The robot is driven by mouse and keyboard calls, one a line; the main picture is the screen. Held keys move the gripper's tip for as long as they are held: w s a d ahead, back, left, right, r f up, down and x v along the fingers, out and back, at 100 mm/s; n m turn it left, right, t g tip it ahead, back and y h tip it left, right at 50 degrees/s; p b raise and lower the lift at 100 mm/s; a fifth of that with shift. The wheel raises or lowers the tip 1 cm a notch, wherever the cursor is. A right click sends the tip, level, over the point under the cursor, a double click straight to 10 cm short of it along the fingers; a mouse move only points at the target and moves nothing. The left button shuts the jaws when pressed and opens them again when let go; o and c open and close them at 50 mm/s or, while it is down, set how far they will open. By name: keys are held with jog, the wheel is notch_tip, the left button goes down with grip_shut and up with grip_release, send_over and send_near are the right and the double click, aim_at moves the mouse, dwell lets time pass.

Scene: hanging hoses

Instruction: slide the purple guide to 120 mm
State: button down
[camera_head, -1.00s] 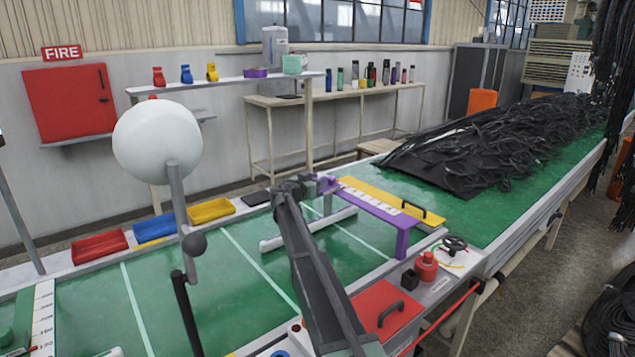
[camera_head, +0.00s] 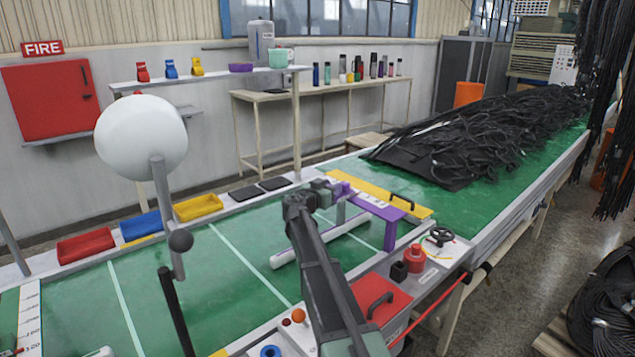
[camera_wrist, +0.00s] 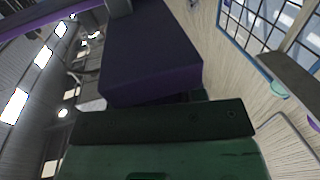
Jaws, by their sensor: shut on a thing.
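The purple guide (camera_head: 379,210) is a flat bar with a leg at its near end (camera_head: 390,235). It spans the green belt at the right of the head view. My gripper (camera_head: 332,190) is at the guide's far left end, shut on a purple part there. In the wrist view a purple block (camera_wrist: 150,60) sits directly against the dark gripper bar (camera_wrist: 160,120). My arm and gripper partly hide the guide's far end.
Black hoses (camera_head: 480,135) pile behind.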

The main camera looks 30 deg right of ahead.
jog(key=s, duration=0.3)
jog(key=shift+d, duration=0.35)
jog(key=c, duration=0.7)
grip_release()
jog(key=v, duration=1.1)
jog(key=shift+d, duration=0.1)
